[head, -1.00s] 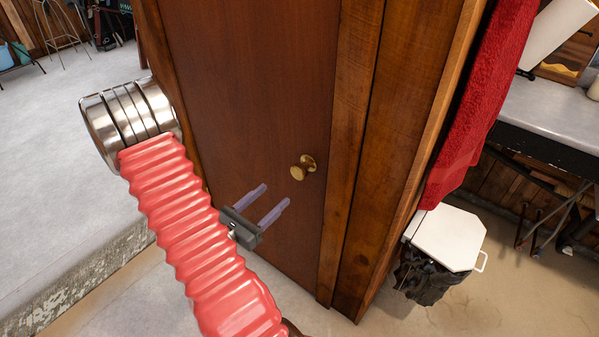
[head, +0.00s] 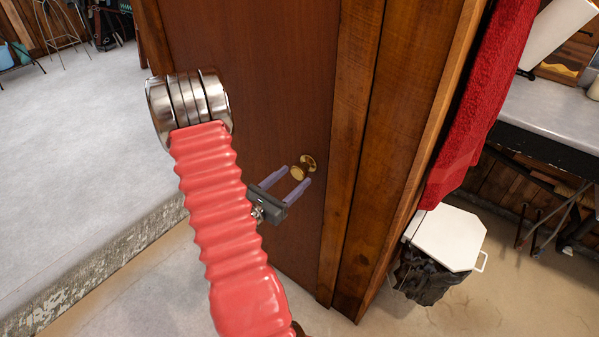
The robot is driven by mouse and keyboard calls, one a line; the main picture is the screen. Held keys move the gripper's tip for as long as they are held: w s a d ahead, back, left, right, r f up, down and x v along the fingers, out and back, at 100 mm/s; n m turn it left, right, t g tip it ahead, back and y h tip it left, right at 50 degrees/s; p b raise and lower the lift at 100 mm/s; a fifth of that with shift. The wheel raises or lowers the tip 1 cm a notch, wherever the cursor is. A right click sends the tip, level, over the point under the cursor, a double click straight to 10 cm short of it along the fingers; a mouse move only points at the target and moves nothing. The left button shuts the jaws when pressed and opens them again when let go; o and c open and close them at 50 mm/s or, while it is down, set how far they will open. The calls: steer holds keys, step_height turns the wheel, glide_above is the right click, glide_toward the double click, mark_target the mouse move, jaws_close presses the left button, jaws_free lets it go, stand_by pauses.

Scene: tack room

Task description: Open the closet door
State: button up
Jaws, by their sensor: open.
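The closet door (head: 265,90) is a tall dark brown wooden panel, and it looks shut in its frame. A round brass knob (head: 303,167) sticks out near the door's right edge. My gripper (head: 297,175) is open, with its two purple fingers pointing up and right at the knob. The fingertips are right beside the knob in the picture, one at its left and one just below it. I cannot tell whether they touch it or how far they reach around it. My red ribbed arm hides part of the door's lower left.
A wooden frame (head: 378,150) stands right of the door, with a red towel (head: 480,100) hanging beyond it. A white-lidded bin (head: 447,237) stands on the floor at the right. A raised concrete ledge (head: 100,258) runs along the left. Floor at the bottom is clear.

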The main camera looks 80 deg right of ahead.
mark_target(297, 175)
steer(key=shift+x, duration=1.9)
steer(key=shift+c, duration=0.6)
steer(key=shift+s, duration=0.1)
jaws_close()
